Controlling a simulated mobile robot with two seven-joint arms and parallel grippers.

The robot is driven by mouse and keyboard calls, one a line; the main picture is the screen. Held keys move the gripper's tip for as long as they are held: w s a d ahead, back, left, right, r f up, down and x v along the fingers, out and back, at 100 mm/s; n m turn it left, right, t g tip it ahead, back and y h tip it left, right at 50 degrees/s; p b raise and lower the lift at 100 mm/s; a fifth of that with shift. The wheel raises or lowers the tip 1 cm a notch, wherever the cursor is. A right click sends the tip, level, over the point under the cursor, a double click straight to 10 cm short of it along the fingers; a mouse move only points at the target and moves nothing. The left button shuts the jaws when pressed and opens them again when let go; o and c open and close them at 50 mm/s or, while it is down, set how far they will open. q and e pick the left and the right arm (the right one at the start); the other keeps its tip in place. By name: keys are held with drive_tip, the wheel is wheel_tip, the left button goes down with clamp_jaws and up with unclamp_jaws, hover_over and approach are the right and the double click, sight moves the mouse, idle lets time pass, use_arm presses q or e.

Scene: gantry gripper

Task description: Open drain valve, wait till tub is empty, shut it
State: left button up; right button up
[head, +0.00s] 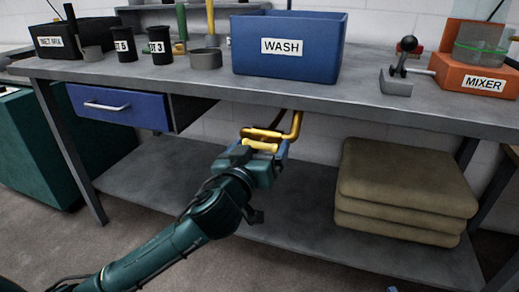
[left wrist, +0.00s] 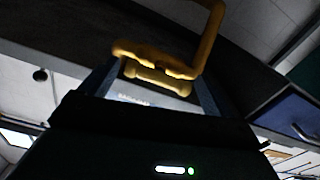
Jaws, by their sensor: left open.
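The blue tub labelled WASH (head: 285,47) stands on the bench top; its inside and water level are hidden. Below it, a yellow bent pipe (head: 296,125) comes down under the bench and shows in the left wrist view (left wrist: 211,38). A short yellow bar, seemingly the drain valve handle (head: 262,146), lies at the pipe's low end. My left gripper (head: 264,152) is open, with its fingers either side of this bar (left wrist: 158,76); contact cannot be told. My right gripper is not in view.
The grey bench (head: 185,74) overhangs my left gripper. A blue drawer (head: 118,107) is to the left, and stacked tan sacks (head: 405,190) sit on the lower shelf (head: 165,180) to the right. An orange mixer (head: 470,76) and a lever box (head: 396,83) stand on top.

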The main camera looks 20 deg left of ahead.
use_arm(q)
drive_tip(key=shift+w, duration=0.3)
drive_tip(key=shift+c, duration=0.6)
drive_tip(key=c, duration=0.6)
